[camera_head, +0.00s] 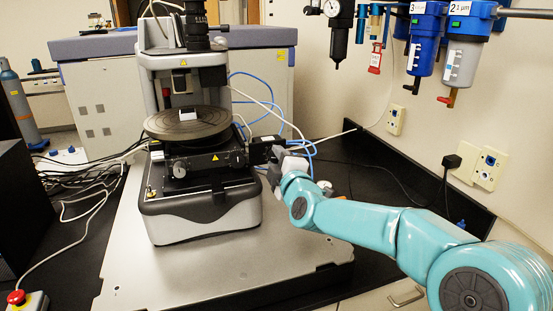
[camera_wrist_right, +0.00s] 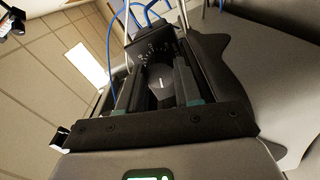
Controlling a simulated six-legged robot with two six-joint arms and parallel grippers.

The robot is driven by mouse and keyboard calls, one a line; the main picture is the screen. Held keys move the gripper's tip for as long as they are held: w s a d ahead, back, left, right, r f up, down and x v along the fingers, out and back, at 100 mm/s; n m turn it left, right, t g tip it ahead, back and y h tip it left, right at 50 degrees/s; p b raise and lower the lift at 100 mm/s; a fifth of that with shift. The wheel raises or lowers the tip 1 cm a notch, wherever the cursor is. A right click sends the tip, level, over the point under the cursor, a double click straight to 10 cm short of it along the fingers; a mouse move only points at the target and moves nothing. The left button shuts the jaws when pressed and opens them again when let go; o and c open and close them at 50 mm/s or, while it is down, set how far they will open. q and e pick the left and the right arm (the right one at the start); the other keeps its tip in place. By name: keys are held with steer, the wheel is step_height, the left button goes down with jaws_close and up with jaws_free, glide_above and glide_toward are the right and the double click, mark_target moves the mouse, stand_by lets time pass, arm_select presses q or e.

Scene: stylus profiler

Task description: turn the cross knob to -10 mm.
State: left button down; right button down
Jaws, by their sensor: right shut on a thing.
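The stylus profiler (camera_head: 200,214) stands in the middle of the head view, with a round dark stage (camera_head: 190,127) and a black drive block below it. The cross knob (camera_wrist_right: 161,84) is a dark round knob with a white index line in the right wrist view. My right gripper (camera_head: 279,157) is at the right end of the drive block. In the right wrist view its two fingers (camera_wrist_right: 161,92) lie on either side of the knob and are shut on it. The gripper hides the knob in the head view. White scale marks show behind the knob, too small to read. My left gripper is not in view.
A small silver dial (camera_head: 179,170) sits on the front of the stage. Blue hoses (camera_head: 262,92) run behind the profiler. Filter units (camera_head: 425,40) hang on the wall at the right. A red stop button (camera_head: 17,298) is at the lower left. The grey base plate (camera_head: 150,268) is clear in front.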

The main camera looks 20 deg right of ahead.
steer(key=c, duration=0.8)
jaws_free()
steer(key=s+b, duration=0.1)
steer(key=s, duration=0.7)
steer(key=shift+d+b, duration=0.1)
steer(key=shift+b, duration=0.25)
